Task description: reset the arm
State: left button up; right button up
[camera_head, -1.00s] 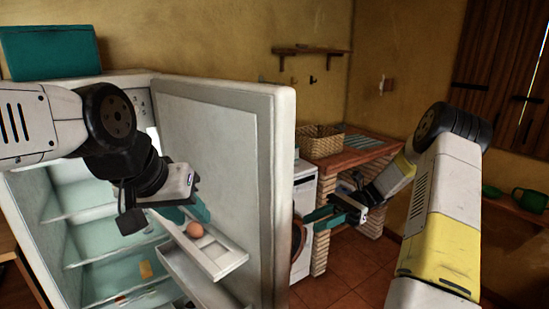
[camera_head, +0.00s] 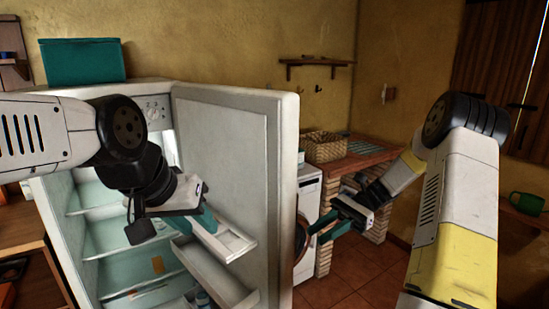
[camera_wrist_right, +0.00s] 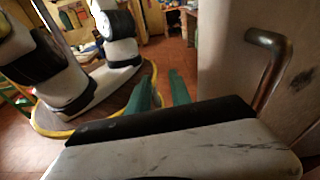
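My left gripper (camera_head: 207,219) is at the open fridge door, just over the upper door shelf (camera_head: 232,243). One green finger shows; the other is hidden behind the gripper body, so I cannot tell whether it is open or holds anything. My right gripper (camera_head: 318,230) is on the outer side of the fridge door (camera_head: 235,170), pointing toward it. Its two green fingers stand apart and empty, as the right wrist view (camera_wrist_right: 162,90) also shows. No egg shows on the door shelf from this angle.
The fridge door stands open between my arms. Its curved handle (camera_wrist_right: 272,65) is close to the right gripper. A white appliance (camera_head: 308,200) and a brick counter with a basket (camera_head: 324,147) stand behind. A teal box (camera_head: 82,61) sits on the fridge.

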jog(key=s+d+r+n+t+h, duration=0.2)
jog(key=s+r+n+t+h, duration=0.9)
jog(key=t, duration=0.4)
jog(key=shift+s+d+r, duration=0.15)
jog(key=shift+s+d, duration=0.15)
jog(key=shift+s, duration=0.55)
